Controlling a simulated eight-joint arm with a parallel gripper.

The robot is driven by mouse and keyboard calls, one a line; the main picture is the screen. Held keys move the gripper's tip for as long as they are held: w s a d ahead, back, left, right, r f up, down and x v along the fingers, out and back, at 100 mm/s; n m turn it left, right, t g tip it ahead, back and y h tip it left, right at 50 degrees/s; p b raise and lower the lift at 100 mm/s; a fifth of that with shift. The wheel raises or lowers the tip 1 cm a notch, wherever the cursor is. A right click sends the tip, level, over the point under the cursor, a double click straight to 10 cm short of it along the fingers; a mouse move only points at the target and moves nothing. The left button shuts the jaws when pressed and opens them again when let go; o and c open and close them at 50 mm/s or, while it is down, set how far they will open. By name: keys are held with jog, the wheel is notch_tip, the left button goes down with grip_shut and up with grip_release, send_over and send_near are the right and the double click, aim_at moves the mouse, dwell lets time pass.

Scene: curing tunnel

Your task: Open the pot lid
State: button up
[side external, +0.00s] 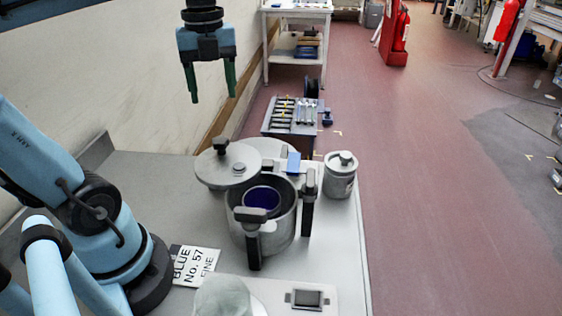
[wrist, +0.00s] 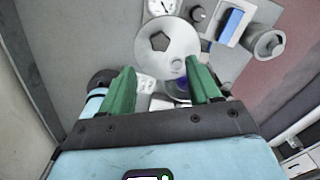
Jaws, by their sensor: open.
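A grey metal pot (side external: 276,234) with black handles stands on the bench. Its mouth shows a blue interior (side external: 262,198), which is partly visible in the wrist view (wrist: 183,84). A round grey lid (side external: 212,177) with a dark knob (side external: 220,146) lies off to the back left of the mouth, leaving much of it uncovered. I cannot tell whether the lid touches the rim. The lid also shows in the wrist view (wrist: 180,41), beyond my fingers. My gripper (side external: 211,97) is open and empty, with green fingers (wrist: 162,66), high above the lid and apart from it.
A lidded canister (side external: 341,182) stands right of the pot. A sign (side external: 195,265) lies left of the pot. A wall borders the left; a tool tray (side external: 292,116) is farther back.

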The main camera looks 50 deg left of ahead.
aim_at(220, 139)
notch_tip(220, 139, down, 10)
jog(key=shift+f, duration=0.1)
dwell(0.4)
jog(key=shift+c, duration=0.4)
grip_shut()
